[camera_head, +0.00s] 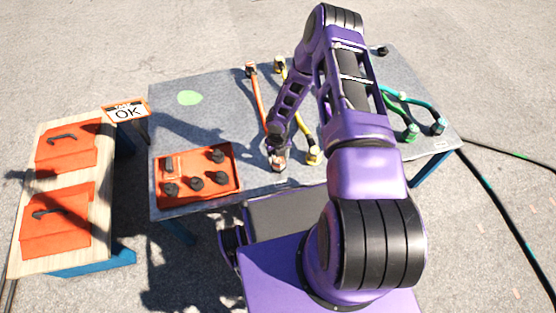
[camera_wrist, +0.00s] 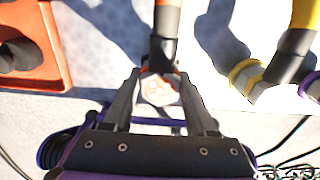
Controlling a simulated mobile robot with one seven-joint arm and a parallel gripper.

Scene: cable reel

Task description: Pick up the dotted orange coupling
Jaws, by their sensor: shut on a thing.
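The dotted orange coupling (camera_wrist: 157,91) has a pale end face with orange marks and sits between the two fingers of my gripper (camera_wrist: 160,77) in the wrist view. My gripper is shut on it. A dark collar joins it to the orange hose (camera_wrist: 167,20). In the head view, my gripper (camera_head: 277,158) is at the table's front edge, and the coupling (camera_head: 278,167) shows small below it. The orange hose (camera_head: 257,95) runs back across the table to another end fitting at the rear. I cannot tell whether the coupling is clear of the tabletop.
A yellow hose (camera_head: 303,126) lies close on the right, its near coupling (camera_wrist: 247,80) beside my right finger. An orange tray (camera_head: 233,197) with several black fittings stands left. Green hoses (camera_head: 421,103) lie far right. The grey table (camera_head: 210,120) is mostly clear around a green spot.

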